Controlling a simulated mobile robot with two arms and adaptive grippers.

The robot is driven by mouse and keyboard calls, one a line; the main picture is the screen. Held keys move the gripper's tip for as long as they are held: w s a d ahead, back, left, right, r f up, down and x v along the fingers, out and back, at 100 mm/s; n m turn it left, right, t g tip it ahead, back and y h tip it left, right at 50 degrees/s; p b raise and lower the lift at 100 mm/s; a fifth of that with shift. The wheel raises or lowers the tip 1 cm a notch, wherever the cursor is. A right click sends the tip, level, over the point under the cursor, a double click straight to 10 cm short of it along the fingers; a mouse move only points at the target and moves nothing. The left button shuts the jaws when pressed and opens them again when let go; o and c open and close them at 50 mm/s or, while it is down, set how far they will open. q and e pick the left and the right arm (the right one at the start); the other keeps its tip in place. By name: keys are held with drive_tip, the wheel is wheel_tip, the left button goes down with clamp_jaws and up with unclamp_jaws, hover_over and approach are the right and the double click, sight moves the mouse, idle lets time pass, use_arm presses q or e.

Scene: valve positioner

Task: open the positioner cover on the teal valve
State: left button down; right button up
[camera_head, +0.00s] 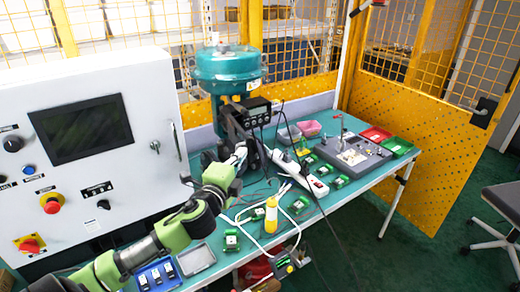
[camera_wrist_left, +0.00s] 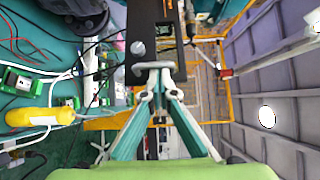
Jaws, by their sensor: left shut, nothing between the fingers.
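The teal valve (camera_head: 228,72) stands at the back of the bench, with a round teal top and a dark frame below. A black positioner box (camera_head: 252,112) is mounted on its front right side; I cannot tell whether its cover is open. My left gripper (camera_head: 240,155) is just below and in front of it. The right gripper is not in view.
A white control cabinet (camera_head: 85,150) with a screen stands left of my arm. Yellow mesh fencing (camera_head: 420,150) stands behind.

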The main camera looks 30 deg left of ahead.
use_arm(q)
drive_tip(key=v, duration=1.1)
drive_tip(key=shift+d, duration=0.45)
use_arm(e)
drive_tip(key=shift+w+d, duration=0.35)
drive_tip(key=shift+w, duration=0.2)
use_arm(q)
drive_tip(key=shift+s, duration=0.1)
